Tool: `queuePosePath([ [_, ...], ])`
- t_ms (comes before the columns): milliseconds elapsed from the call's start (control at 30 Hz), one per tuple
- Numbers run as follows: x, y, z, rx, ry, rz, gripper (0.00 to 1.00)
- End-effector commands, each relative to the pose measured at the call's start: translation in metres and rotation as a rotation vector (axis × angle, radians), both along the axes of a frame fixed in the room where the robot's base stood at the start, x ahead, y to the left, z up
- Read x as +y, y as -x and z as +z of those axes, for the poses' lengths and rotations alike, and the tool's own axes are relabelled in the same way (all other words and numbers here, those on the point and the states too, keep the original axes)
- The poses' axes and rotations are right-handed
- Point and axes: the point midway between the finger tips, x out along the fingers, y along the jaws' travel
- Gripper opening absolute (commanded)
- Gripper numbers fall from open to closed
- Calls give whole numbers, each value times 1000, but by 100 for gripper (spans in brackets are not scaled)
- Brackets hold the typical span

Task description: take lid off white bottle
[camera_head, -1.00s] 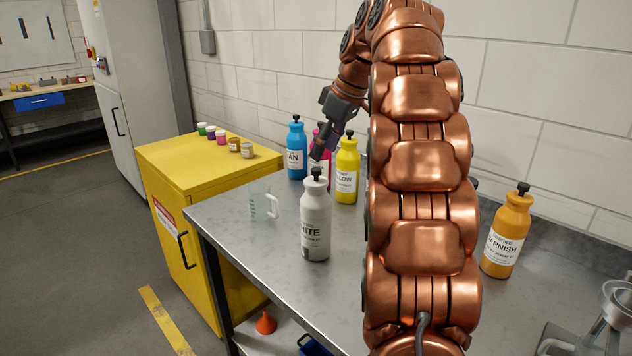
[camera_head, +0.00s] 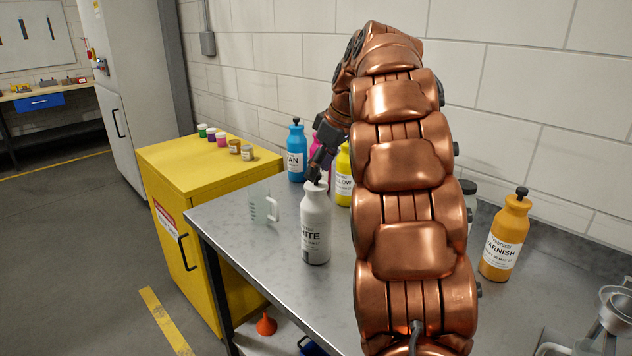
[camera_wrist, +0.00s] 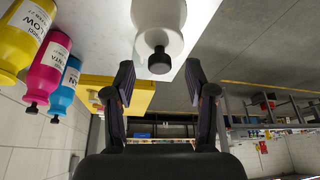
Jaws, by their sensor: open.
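The white bottle (camera_head: 315,232) stands upright on the metal table, its label facing my body camera. Its black lid (camera_wrist: 159,60) is on the bottle and shows in the wrist view, where the picture is upside down. My gripper (camera_wrist: 157,82) is open, with one finger on each side of the lid and the lid slightly beyond the fingertips. In the head view my gripper (camera_head: 316,168) is at the top of the white bottle and hides most of the lid. I cannot tell whether the fingers touch it.
A cyan bottle (camera_head: 296,155), a magenta bottle (camera_wrist: 45,72) and a yellow bottle (camera_head: 343,180) stand behind the white one. A clear measuring cup (camera_head: 262,209) is to its left. A varnish bottle (camera_head: 505,240) stands to the right of my arm. A yellow cabinet (camera_head: 180,172) adjoins the table.

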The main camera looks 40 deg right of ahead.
Motion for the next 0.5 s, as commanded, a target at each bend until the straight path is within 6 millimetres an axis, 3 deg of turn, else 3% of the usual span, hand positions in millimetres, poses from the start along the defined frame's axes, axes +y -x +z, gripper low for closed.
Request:
queuePosePath([
  [200,2,-7,-18,2,-2,-1,55],
  [500,4,-9,-23,1,-2,1,55],
])
